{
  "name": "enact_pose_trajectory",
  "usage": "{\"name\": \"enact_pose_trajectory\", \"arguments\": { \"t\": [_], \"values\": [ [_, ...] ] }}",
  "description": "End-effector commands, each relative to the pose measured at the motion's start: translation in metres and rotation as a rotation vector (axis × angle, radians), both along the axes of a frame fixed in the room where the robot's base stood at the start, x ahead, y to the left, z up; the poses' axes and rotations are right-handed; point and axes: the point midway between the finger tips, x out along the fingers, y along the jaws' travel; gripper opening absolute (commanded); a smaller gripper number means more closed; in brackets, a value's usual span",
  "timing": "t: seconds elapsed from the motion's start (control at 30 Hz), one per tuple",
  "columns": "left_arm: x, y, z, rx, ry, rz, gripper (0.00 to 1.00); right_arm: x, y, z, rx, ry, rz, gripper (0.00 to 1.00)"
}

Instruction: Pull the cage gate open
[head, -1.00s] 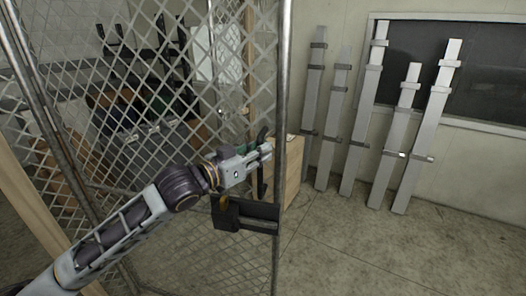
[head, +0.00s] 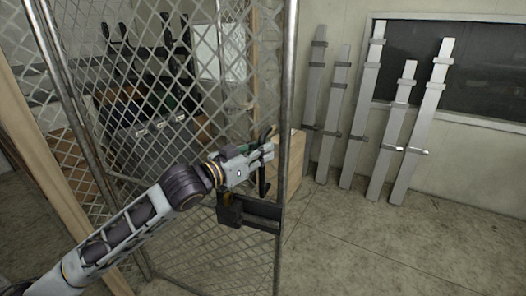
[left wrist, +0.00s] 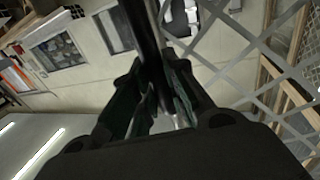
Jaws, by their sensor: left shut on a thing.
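The cage gate (head: 176,136) is a grey diamond-mesh panel in a metal tube frame, upright at the left and middle of the head view. A black latch box (head: 247,212) sits low at its right frame post (head: 287,100). A dark upright handle (head: 263,182) stands beside that post, just above the box. My left gripper (head: 266,149) is shut on the handle; its fingertips are partly hidden. In the left wrist view, a dark bar (left wrist: 147,40) runs down between the dark green fingers (left wrist: 150,103). My right gripper does not show.
A wooden box (head: 291,163) stands just behind the gate's right post. A wooden post (head: 50,190) is at the left. The concrete floor (head: 400,250) at right is clear.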

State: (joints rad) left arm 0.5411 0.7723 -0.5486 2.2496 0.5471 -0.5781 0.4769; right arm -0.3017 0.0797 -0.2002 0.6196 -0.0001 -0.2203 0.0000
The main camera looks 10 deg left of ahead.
Motion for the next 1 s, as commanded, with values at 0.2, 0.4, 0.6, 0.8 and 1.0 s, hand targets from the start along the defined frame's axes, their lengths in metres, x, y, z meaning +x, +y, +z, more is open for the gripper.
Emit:
{"name": "enact_pose_trajectory", "arguments": {
  "t": [0.2,0.4,0.6,0.8,1.0],
  "values": [
    [0.0002,0.001,0.0018,0.0,-0.004,0.002,0.0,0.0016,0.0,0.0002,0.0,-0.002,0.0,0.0],
    [0.0003,0.001,0.0017,0.0,-0.004,0.002,0.16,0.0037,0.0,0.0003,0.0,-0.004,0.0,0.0],
    [0.0003,0.0008,0.0012,0.0,-0.003,0.002,0.37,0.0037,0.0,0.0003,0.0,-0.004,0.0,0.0],
    [0.0002,0.0007,0.0007,0.0,-0.001,0.001,0.37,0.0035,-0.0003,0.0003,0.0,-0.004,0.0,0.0],
    [-0.0012,0.0019,0.0003,0.0,-0.001,0.001,0.37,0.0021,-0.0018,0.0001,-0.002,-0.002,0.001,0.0]
  ]
}}
